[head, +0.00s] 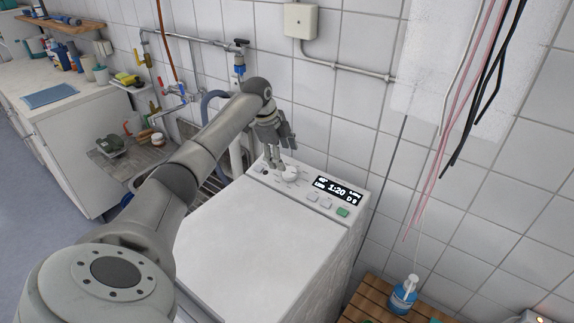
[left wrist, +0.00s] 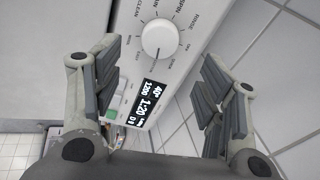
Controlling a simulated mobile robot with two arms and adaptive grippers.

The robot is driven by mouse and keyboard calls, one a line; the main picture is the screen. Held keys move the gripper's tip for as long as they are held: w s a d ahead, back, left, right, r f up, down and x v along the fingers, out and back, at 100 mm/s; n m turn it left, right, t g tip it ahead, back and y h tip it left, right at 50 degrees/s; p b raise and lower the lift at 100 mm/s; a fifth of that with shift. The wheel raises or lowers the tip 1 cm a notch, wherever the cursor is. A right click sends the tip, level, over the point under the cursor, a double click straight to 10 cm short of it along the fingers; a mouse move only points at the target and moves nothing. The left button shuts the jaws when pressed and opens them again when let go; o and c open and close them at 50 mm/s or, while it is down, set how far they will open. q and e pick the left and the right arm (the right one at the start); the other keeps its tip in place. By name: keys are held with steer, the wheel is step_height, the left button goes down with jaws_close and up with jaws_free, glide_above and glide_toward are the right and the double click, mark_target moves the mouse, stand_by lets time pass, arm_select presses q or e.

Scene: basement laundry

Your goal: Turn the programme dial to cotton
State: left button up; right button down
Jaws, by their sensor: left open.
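The programme dial (head: 290,175) is a round white knob on the white washer's (head: 245,235) control panel, left of the lit display (head: 337,191). My left gripper (head: 274,164) is open, pointing down at the panel beside the dial. In the wrist view its fingers stand apart on either side of the dial, with no contact visible. My right gripper is out of view.
Buttons and a green button (head: 343,212) sit below the display (left wrist: 150,102). A tiled wall with pipes and a tap stands close behind. A wooden slatted stand with a blue bottle (head: 403,294) is at the right. A sink counter is at the left. The washer top is clear.

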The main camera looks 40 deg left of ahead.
arm_select(q)
steer(key=shift+v, duration=2.15)
